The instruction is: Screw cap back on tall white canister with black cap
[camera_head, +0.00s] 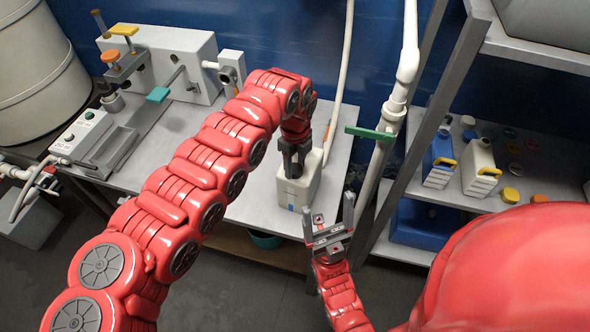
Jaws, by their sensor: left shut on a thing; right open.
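The tall white canister (298,190) stands upright near the front right edge of the grey bench. My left gripper (293,168) comes down from above onto the canister's top and is shut there on the black cap. The dark fingers hide most of the cap, so I cannot tell how it sits on the neck. My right gripper (328,212) is open and empty, with its fingers pointing up, in front of the bench edge and a little right of the canister.
The grey bench (255,205) is bare left of the canister. A white apparatus (165,50) with coloured handles stands at the back left. A white pipe with a green valve handle (370,133) rises right of the canister. A shelf (535,185) holds blue and white jugs and loose caps.

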